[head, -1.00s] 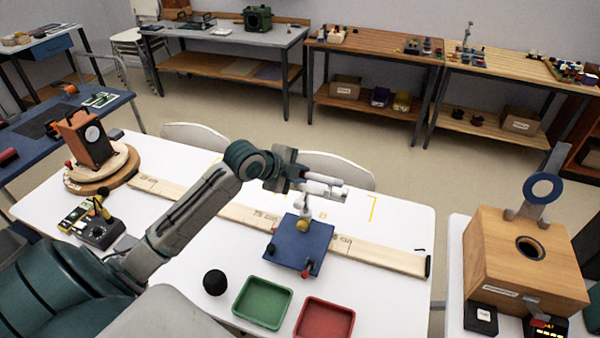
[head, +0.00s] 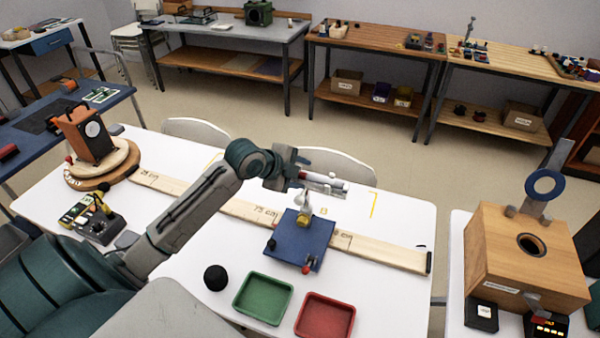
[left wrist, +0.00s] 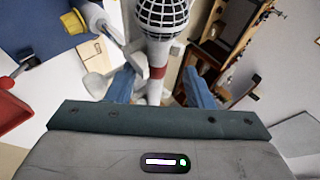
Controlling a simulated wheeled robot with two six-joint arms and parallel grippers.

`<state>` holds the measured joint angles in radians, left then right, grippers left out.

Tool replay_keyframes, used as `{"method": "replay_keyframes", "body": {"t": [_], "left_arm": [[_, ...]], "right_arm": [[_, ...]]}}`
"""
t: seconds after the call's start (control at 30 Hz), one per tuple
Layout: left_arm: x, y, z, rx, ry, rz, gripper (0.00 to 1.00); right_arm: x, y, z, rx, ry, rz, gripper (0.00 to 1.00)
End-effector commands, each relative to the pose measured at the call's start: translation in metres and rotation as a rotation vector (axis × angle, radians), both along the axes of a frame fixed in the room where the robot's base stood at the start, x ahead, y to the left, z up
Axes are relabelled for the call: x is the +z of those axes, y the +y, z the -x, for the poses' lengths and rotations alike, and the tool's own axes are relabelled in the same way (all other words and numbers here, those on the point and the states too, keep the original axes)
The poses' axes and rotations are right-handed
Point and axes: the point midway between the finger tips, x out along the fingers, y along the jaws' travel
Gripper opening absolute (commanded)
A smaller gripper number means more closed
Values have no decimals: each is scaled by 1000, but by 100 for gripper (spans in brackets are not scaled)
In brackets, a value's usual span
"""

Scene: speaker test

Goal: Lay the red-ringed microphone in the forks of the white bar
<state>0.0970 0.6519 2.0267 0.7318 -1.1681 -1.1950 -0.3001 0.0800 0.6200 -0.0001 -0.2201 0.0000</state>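In the left wrist view, the microphone (left wrist: 157,72) has a dark mesh head, a pale body and a red ring. Its shaft runs between the two blue fingers of my left gripper (left wrist: 160,92), with a gap showing on each side. The gripper is open around it. In the head view, my left gripper (head: 326,182) is above the stand's blue base (head: 300,240), beside the top of its white post (head: 304,207). The white bar (left wrist: 134,50) shows partly beside the microphone; its forks are mostly hidden, so I cannot tell how the microphone rests. My right gripper is out of view.
The stand is on a white table, by a long wooden ruler (head: 385,251). A wooden speaker box (head: 520,262) stands at right.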

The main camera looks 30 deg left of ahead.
Motion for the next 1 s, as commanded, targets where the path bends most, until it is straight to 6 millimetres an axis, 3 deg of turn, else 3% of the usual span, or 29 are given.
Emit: {"method": "replay_keyframes", "body": {"t": [0.8,1.0], "left_arm": [[7,2,-2,0,-15,-9,44],[12,5,5,0,-15,-14,44]], "right_arm": [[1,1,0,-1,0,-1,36],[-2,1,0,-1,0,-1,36]]}}
